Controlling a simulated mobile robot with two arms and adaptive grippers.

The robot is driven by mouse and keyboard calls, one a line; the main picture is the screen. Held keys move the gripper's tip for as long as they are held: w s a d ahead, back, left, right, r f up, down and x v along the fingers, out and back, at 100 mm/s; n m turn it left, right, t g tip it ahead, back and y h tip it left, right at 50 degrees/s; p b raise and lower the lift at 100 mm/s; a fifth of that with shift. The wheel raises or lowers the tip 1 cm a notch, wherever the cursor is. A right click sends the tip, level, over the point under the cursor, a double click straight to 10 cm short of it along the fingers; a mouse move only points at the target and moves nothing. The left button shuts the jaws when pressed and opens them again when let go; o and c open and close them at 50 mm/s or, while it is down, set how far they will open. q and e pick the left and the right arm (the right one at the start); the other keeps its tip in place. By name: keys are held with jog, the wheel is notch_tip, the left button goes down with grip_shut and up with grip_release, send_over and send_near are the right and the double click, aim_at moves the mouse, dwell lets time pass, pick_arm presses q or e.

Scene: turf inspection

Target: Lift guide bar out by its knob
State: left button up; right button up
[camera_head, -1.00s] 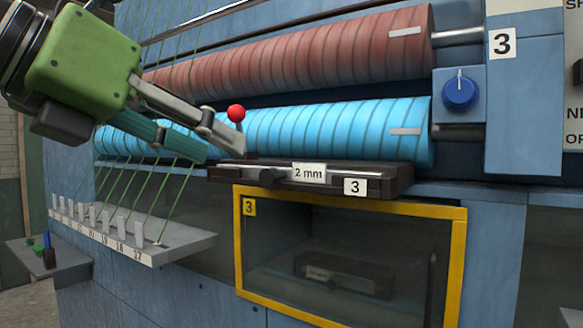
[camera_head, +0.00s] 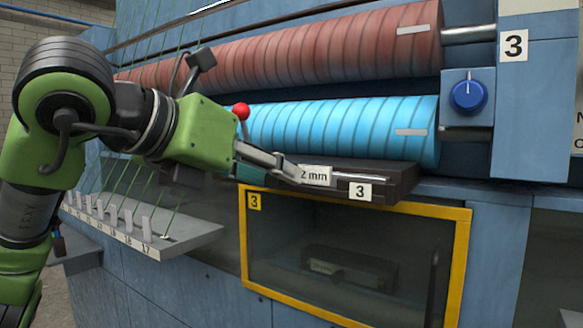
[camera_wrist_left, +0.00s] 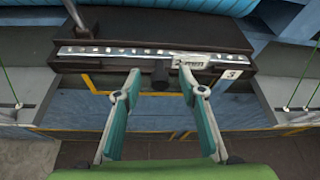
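The guide bar (camera_wrist_left: 120,50) is a pale metal strip with a row of small holes, set in a dark holder (camera_wrist_left: 85,27). In the left wrist view its black knob (camera_wrist_left: 160,76) sticks out toward me. My left gripper (camera_wrist_left: 160,78) is open, with one teal finger on each side of the knob and a gap on both sides. In the head view the left gripper (camera_head: 287,172) is in front of the holder (camera_head: 390,180), beside the "2 mm" label (camera_head: 315,175), and hides the knob. My right gripper is in neither view.
A red-ball lever (camera_head: 241,112) stands at the holder's left end. Above are a blue roller (camera_head: 340,130) and a red roller (camera_head: 330,50). Below is a yellow-framed window (camera_head: 458,255) with a dark block inside. A numbered shelf (camera_head: 150,240) with green strands is at left.

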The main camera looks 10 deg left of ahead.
pick_arm(q)
jog(key=shift+s, duration=0.15)
grip_shut()
jog(key=shift+r, duration=0.15)
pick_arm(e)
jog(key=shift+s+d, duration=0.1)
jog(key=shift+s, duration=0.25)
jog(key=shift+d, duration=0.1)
pick_arm(q)
jog(key=shift+r, duration=0.15)
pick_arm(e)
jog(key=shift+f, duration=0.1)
pick_arm(q)
jog(key=s+a+r+b, duration=0.2)
jog(key=s+a+r, duration=0.7)
jog(key=r, duration=0.3)
jog(key=shift+s+a+r+b, duration=0.15)
jog(key=shift+a+r+b, duration=0.2)
jog(key=shift+a, duration=0.4)
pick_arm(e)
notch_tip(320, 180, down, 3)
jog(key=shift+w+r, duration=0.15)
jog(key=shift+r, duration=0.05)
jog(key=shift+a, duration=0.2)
